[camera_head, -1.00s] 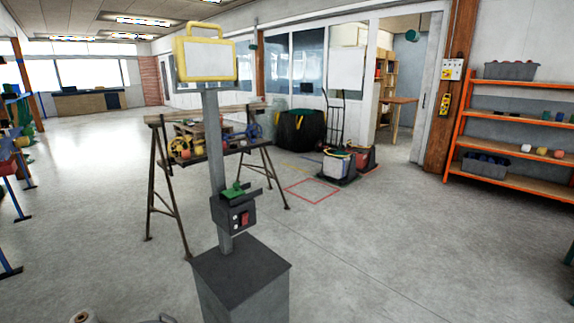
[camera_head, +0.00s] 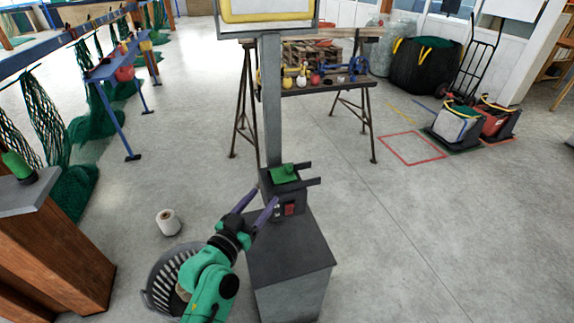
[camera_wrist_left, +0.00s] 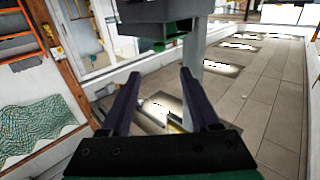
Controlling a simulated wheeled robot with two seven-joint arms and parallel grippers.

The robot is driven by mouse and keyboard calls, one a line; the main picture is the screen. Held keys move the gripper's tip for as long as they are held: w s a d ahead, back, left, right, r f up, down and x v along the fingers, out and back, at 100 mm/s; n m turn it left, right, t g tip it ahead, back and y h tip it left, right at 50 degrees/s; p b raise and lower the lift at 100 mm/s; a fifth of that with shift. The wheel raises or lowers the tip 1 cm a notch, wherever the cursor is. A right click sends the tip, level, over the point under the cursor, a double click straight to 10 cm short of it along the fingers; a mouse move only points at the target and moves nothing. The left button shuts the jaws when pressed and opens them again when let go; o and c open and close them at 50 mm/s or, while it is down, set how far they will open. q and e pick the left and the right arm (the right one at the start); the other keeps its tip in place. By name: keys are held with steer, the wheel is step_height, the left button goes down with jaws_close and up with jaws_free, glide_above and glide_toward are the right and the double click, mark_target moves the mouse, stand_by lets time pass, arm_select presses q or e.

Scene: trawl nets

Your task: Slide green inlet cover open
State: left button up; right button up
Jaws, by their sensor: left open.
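The green inlet cover (camera_head: 284,173) sits on top of a small dark box (camera_head: 291,197) fixed to a grey post above a grey pedestal. Two dark rails stick out to the right beside the cover. The box has a red switch on its front. My left gripper (camera_head: 258,198) is open and empty, just in front and left of the box, below the cover's height in the picture. In the left wrist view, its two dark fingers (camera_wrist_left: 158,88) are spread apart. The box underside (camera_wrist_left: 150,28) shows above them there, with a little green. My right gripper is not in view.
The grey post (camera_head: 272,100) carries a yellow-framed panel above. The pedestal (camera_head: 290,258) stands under the box. A grey basket (camera_head: 156,290) and a white roll (camera_head: 168,222) are on the floor at left. A trestle table (camera_head: 330,88) stands behind.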

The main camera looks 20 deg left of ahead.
mark_target(286, 170)
arm_select(q)
steer(key=p+x, duration=0.1)
steer(key=x, duration=0.6)
steer(key=p+x, duration=0.2)
steer(key=x, duration=0.6)
steer(key=shift+f, duration=0.25)
jaws_close()
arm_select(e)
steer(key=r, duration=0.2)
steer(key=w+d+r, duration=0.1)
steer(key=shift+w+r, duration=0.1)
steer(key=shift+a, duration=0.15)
